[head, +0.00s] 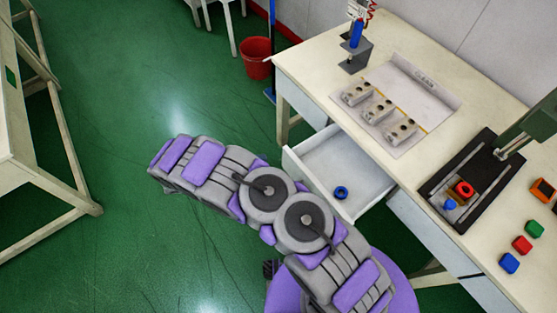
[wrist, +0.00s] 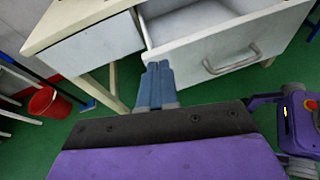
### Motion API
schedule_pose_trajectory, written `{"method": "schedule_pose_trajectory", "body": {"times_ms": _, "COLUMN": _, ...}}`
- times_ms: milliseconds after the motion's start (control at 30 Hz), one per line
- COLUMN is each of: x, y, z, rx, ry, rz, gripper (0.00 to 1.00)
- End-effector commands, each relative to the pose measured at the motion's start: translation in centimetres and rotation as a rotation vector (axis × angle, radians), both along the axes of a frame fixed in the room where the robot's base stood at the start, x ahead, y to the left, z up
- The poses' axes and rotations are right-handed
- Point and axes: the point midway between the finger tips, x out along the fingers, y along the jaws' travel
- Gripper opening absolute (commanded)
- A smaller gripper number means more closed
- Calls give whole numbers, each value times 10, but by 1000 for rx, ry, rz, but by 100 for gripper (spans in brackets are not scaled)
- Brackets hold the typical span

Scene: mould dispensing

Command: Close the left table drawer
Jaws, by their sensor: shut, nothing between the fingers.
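The left table drawer (head: 345,160) is pulled out from under the long table in the head view, with a blue ring (head: 341,192) lying inside it. In the wrist view the drawer front (wrist: 215,42) has a grey bar handle (wrist: 232,62) and shows at the upper right. My gripper (wrist: 158,68) has blue fingers, shut and empty. Its tips appear by the left end of the drawer front, left of the handle; I cannot tell whether they touch it. In the head view my arm covers part of the drawer's near side, and the fingers are not visible.
The table top (head: 310,70) holds a white tray (head: 415,95) with several grey moulds, a dark press fixture (head: 470,180) and coloured blocks. A red bin (head: 256,58) stands on the floor beyond. Green floor (head: 130,90) is clear to the left, up to another table.

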Motion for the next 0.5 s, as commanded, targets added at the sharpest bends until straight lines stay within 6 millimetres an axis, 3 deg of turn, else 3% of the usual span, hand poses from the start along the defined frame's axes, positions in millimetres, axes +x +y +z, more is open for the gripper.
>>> {"method": "schedule_pose_trajectory", "body": {"times_ms": 100, "x": -12, "y": 20, "z": -37, "rx": -33, "ry": 41, "rz": 90, "gripper": 0}}
{"method": "schedule_pose_trajectory", "body": {"times_ms": 200, "x": -18, "y": 31, "z": -56, "rx": -50, "ry": 60, "rz": 141, "gripper": 0}}
{"method": "schedule_pose_trajectory", "body": {"times_ms": 367, "x": -22, "y": 39, "z": -70, "rx": -60, "ry": 74, "rz": 179, "gripper": 0}}
{"method": "schedule_pose_trajectory", "body": {"times_ms": 500, "x": -18, "y": 31, "z": -74, "rx": -64, "ry": 75, "rz": 181, "gripper": 0}}
